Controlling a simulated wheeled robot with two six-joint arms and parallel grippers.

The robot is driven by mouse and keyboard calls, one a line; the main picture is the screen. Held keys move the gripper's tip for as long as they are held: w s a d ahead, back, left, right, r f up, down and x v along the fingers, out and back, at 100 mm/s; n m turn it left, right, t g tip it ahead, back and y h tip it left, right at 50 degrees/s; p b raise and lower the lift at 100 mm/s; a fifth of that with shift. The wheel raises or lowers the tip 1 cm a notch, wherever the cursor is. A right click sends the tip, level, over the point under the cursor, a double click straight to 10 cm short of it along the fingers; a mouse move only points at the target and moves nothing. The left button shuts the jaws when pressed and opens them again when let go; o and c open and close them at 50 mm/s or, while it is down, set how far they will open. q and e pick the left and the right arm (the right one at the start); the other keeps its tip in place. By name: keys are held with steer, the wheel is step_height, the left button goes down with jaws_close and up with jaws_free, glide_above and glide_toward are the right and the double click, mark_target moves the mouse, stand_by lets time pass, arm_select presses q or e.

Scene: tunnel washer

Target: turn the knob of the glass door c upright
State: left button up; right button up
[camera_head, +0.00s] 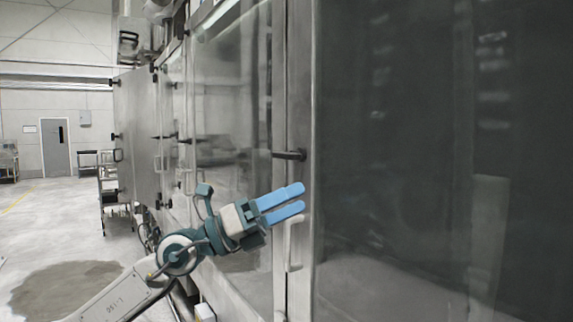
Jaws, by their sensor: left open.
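A dark knob (290,155) sticks out from the metal frame between two glass panels. It lies about level, pointing left. The large glass door (420,150) fills the right side; no label shows which door is c. A pale pull handle (294,243) is lower on the same frame. My left gripper (302,197) has two blue fingers with a narrow empty gap between them. It is open, below the knob and apart from it in the picture, with its tips just above the pull handle. My right gripper is out of view.
Another glass panel (230,100) and grey metal doors (137,130) continue along the machine to the left. The floor at left is open, with a dark patch (65,288).

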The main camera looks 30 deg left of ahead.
mark_target(280, 154)
arm_select(q)
steer(key=s+a+r+m+t+y, duration=0.1)
steer(key=s+a+r+y, duration=0.1)
steer(key=a+r+y, duration=0.7)
steer(key=shift+y, duration=0.4)
steer(key=shift+a+f+p+x, duration=0.15)
steer(key=shift+f+p+x, duration=0.05)
steer(key=shift+p+x, duration=1.55)
steer(key=shift+a+f+p+x, duration=0.15)
steer(key=shift+f+p+x, duration=0.05)
steer(key=shift+p+x, duration=1.55)
steer(key=shift+a+f+p+x, duration=0.15)
steer(key=shift+f+p+x, duration=0.05)
steer(key=shift+p+x, duration=1.55)
steer(key=shift+w, duration=0.2)
steer(key=c, duration=1)
